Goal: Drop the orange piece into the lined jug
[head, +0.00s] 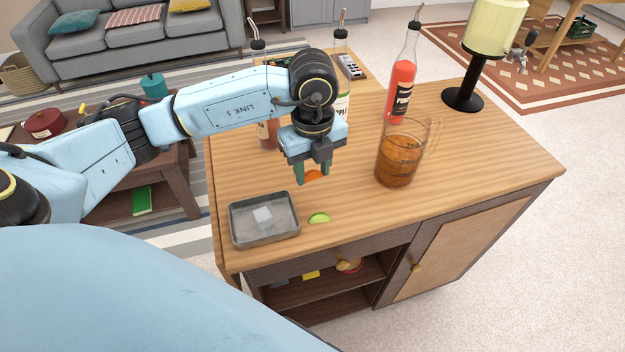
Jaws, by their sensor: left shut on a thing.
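The orange piece (313,176) shows as a small bit of orange between the fingertips of my left gripper (313,174). The gripper points down and is shut on it, over the wooden cabinet top, left of the jug. The clear jug (398,158) stands upright on the top, with horizontal lines around it, a handle on its right and amber liquid inside. The gripper and jug are apart. Most of the orange piece is hidden by the fingers. My right gripper is not in view.
A red bottle (402,80) stands behind the jug. A yellow dispenser (492,28) stands at the back right.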

